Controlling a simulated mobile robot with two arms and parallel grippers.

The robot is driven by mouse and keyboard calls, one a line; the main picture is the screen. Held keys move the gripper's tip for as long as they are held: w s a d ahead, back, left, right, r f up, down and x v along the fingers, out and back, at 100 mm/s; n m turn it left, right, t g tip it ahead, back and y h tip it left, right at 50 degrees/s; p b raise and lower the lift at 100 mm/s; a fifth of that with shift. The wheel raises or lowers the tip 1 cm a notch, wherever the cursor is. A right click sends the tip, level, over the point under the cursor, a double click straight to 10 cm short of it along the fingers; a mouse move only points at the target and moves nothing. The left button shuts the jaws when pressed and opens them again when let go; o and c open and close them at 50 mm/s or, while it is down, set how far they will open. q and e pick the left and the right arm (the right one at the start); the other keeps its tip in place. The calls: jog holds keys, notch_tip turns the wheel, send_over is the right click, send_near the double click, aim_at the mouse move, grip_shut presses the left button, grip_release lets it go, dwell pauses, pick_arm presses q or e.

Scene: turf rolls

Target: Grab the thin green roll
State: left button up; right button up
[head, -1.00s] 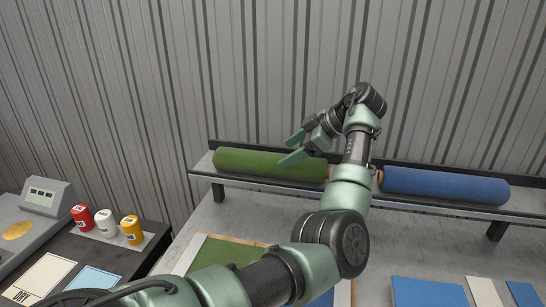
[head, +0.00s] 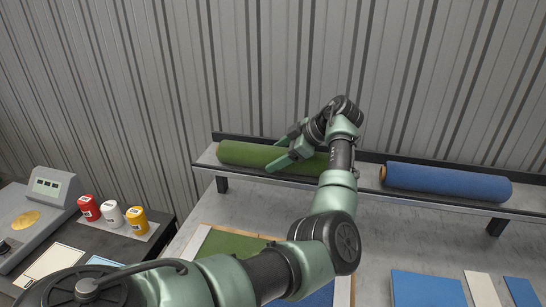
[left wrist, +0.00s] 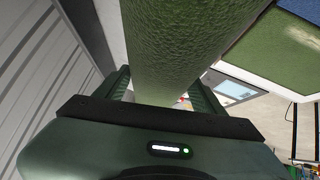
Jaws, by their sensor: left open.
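The green roll (head: 242,154) lies on the raised shelf at the back, left of the blue roll. My left gripper (head: 283,149) is open at the green roll, with one finger on its far side and one on its near side. In the left wrist view the green roll (left wrist: 190,45) runs between the two open fingers (left wrist: 162,88). I cannot tell whether the fingers touch it. The roll's right part is hidden behind my left arm in the head view. My right gripper is not in view.
A blue roll (head: 445,180) lies on the same shelf (head: 365,182) to the right. Below are a green sheet (head: 228,248) and a blue sheet (head: 428,289). Red (head: 88,208), white (head: 110,214) and yellow (head: 133,221) containers stand at left. A corrugated wall (head: 150,80) rises behind the shelf.

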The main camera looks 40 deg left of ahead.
pick_arm(q)
jog(key=c, duration=1.5)
jog(key=shift+r, duration=0.1)
